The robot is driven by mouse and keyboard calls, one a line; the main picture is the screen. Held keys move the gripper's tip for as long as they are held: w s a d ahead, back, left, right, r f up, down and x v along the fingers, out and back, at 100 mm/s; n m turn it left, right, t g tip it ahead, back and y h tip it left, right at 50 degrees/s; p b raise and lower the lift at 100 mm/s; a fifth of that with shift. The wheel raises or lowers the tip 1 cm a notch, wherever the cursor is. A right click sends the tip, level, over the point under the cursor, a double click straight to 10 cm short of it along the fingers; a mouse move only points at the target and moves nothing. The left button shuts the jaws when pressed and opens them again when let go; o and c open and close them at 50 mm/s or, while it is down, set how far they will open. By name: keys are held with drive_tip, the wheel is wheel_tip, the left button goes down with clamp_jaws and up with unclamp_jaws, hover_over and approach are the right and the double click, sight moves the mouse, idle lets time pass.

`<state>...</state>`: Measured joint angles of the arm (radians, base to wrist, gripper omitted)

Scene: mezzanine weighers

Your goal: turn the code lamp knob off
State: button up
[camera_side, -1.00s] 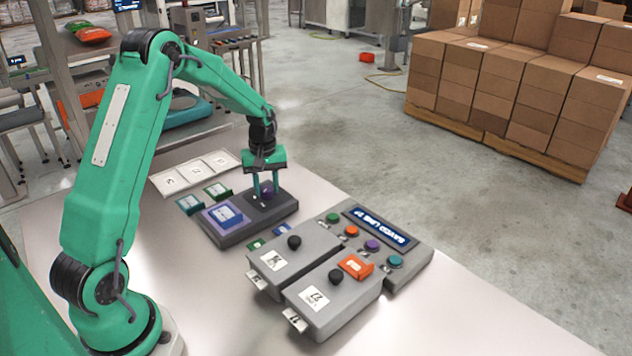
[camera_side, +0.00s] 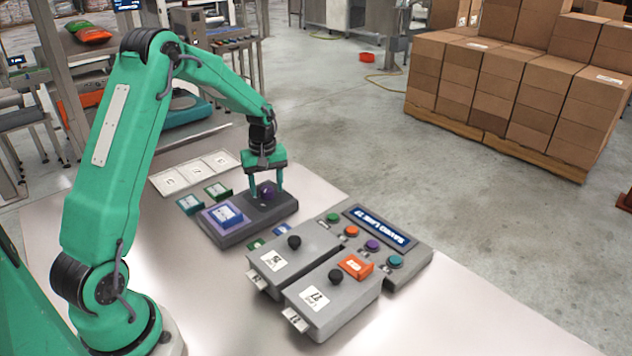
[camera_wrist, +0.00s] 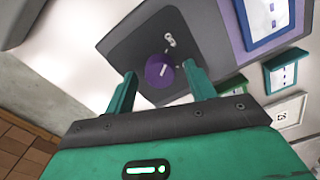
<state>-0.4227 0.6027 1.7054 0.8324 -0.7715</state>
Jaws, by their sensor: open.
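A round purple knob (camera_side: 267,190) with a white pointer mark stands on the dark plate of a grey unit (camera_side: 277,207). In the wrist view, the purple knob (camera_wrist: 155,69) shows near the middle, with a small white marking on the plate beside it. My gripper (camera_side: 266,195) is above the unit with its fingers pointing down, one on each side of the knob. It is open; the wrist view shows gaps between the knob and the fingers (camera_wrist: 160,72). I cannot read which position the knob's pointer marks.
The unit's left half carries a purple panel with a blue-framed label (camera_side: 225,214). Two grey boxes with black knobs (camera_side: 294,241) and a panel with coloured buttons (camera_side: 372,245) stand in front and to the right. White cards (camera_side: 195,172) lie behind.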

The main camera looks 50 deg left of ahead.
sight(267, 189)
drive_tip(key=shift+r, duration=3.9)
drive_tip(key=shift+s+d+r, duration=0.1)
drive_tip(key=shift+d+r, duration=0.15)
drive_tip(key=shift+r, duration=0.05)
drive_tip(key=s+d+r+m+t, duration=0.4)
drive_tip(key=s+d+r+m, duration=0.5)
drive_tip(key=s+d+r, duration=0.5)
drive_tip(key=s+d+f+m+t, duration=0.1)
drive_tip(key=s+d+m, duration=0.3)
drive_tip(key=s, duration=0.4)
drive_tip(key=shift+d+f+m+t, duration=0.3)
drive_tip(key=shift+d+f, duration=0.25)
drive_tip(key=shift+d, duration=0.2)
